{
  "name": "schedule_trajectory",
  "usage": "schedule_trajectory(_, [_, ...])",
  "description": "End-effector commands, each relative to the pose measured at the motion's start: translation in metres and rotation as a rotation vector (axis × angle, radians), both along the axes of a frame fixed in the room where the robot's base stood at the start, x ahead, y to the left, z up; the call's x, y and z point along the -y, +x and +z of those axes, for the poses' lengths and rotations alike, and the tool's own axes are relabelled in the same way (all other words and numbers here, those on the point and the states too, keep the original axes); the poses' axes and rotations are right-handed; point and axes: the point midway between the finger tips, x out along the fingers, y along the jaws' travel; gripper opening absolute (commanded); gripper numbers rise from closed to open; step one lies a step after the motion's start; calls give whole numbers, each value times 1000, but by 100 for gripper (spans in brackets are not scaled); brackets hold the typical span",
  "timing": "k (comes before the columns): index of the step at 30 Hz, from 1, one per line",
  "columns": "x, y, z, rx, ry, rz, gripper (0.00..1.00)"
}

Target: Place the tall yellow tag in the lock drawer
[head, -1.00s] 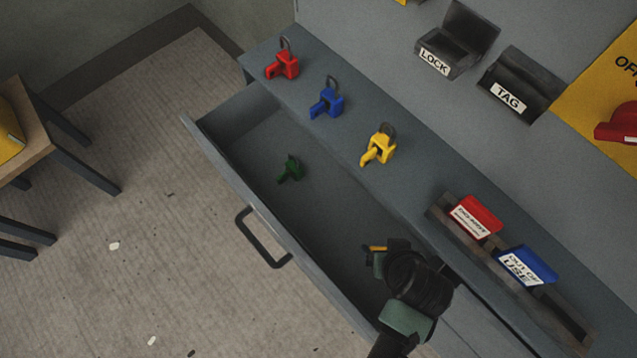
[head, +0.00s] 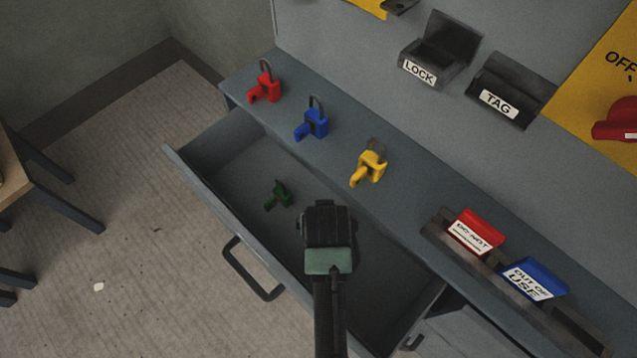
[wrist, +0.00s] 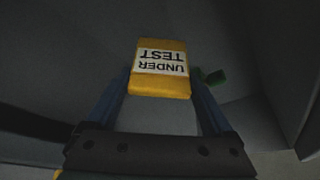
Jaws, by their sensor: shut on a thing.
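The tall yellow tag (wrist: 160,82) is between the fingers of my gripper (wrist: 160,88) in the wrist view; its white label reads "UNDER TEST" upside down. My gripper is shut on it. In the head view my wrist (head: 329,235) is over the open drawer (head: 225,165) and hides the fingers and the tag. The drawer holds a small green lock (head: 278,195), which also shows as a green shape in the wrist view (wrist: 214,77), just right of the tag.
Red (head: 265,85), blue (head: 312,122) and yellow (head: 369,166) locks stand on the ledge behind the drawer. A rack (head: 440,235) holds a red tag (head: 474,232) and a blue tag (head: 535,280). LOCK (head: 420,70) and TAG (head: 497,102) boxes hang on the panel.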

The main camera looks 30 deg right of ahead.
Motion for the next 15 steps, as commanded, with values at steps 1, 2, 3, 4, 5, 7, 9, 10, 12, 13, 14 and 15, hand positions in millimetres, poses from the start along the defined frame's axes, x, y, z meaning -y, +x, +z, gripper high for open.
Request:
schedule_trajectory(1, [-1,3,0,0,-1,3,34])
schedule_trajectory(2, [-1,5,0,0,0,1,34])
schedule_trajectory(3, [-2,6,0,0,0,1,34])
schedule_trajectory(4, [-3,8,0,-1,-1,3,34])
schedule_trajectory(5, [-4,10,-1,-1,-1,3,34])
schedule_trajectory(7, [-5,12,-11,-5,2,-1,34])
schedule_trajectory(9, [-5,12,-24,-5,3,-3,34])
schedule_trajectory(10, [-5,12,-28,-3,2,-4,34])
schedule_trajectory(12, [-5,12,-35,-4,2,-3,34])
schedule_trajectory(13, [-5,12,-36,-4,2,-2,34])
schedule_trajectory(14, [-5,12,-37,-3,1,-1,34])
schedule_trajectory(15, [-5,12,-36,-2,1,-1,34])
